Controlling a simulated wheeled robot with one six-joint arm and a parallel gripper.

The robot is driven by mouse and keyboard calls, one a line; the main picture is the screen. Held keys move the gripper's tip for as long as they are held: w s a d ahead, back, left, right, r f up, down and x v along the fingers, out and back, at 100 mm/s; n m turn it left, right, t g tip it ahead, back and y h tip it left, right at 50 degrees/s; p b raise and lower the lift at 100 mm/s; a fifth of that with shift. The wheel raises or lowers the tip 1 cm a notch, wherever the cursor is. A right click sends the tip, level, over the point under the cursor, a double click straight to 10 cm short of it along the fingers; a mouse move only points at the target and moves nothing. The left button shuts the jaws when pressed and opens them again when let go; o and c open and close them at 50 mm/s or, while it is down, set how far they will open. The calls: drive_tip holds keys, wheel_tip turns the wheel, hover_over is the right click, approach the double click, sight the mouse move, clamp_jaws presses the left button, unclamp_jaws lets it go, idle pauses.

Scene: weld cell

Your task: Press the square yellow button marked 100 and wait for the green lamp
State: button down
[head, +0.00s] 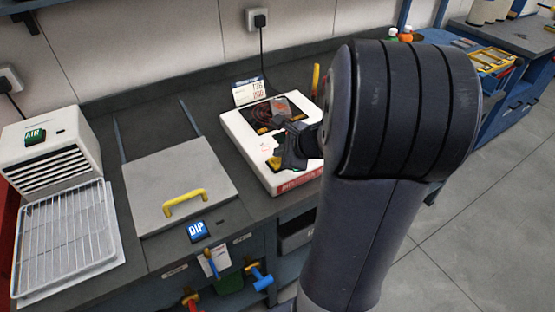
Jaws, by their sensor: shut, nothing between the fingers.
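A white box-shaped device (246,142) with a dark top panel stands on the bench in the head view. A small yellow patch (273,162), which looks like the yellow button, shows at its front. Its marking is too small to read. My gripper (282,160) is shut and empty, over the front of the device, with its tip right beside the yellow patch. I cannot tell whether they touch. My arm hides the device's right side. I cannot make out a lit green lamp.
A small display card (249,91) stands behind the device. To the left are a grey lid with a yellow handle (184,201), a blue DIP sign (198,231), a wire rack (64,232) and a white AIR unit (50,145). Open floor (475,225) lies at right.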

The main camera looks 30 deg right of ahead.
drive_tip(key=shift+r+p, duration=2.25)
drive_tip(key=shift+r, duration=0.3)
